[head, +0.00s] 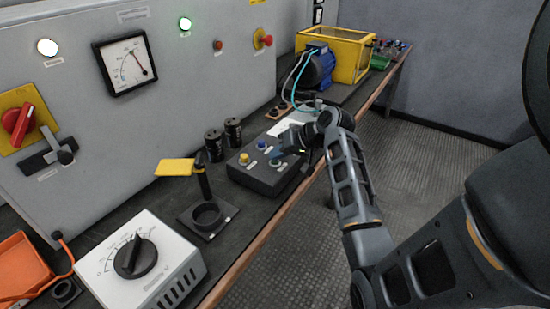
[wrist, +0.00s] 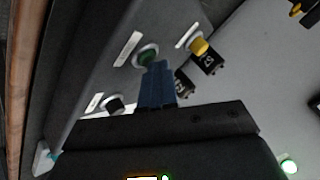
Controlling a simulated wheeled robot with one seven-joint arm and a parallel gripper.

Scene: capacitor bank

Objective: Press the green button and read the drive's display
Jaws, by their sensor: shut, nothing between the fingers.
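A dark button box (head: 258,178) lies on the bench in the head view. It carries a yellow button (head: 244,158), a blue button (head: 261,145) and a green button (head: 275,162). My gripper (head: 284,150) is over the box's right part, shut and empty. In the wrist view its blue fingertips (wrist: 158,68) are close beside the green button (wrist: 147,53), overlapping its lower edge in the picture; I cannot tell whether they touch. The wrist view also shows the yellow button (wrist: 199,46) and a black button (wrist: 114,104). I cannot make out a drive display.
A cabinet (head: 200,85) with a dial meter (head: 126,63), a lit green lamp (head: 185,23) and a red switch (head: 17,124) backs the bench. Black capacitors (head: 233,132), a yellow-flagged stand (head: 203,185), a white knob box (head: 140,262) and a blue motor (head: 318,68) stand around the button box.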

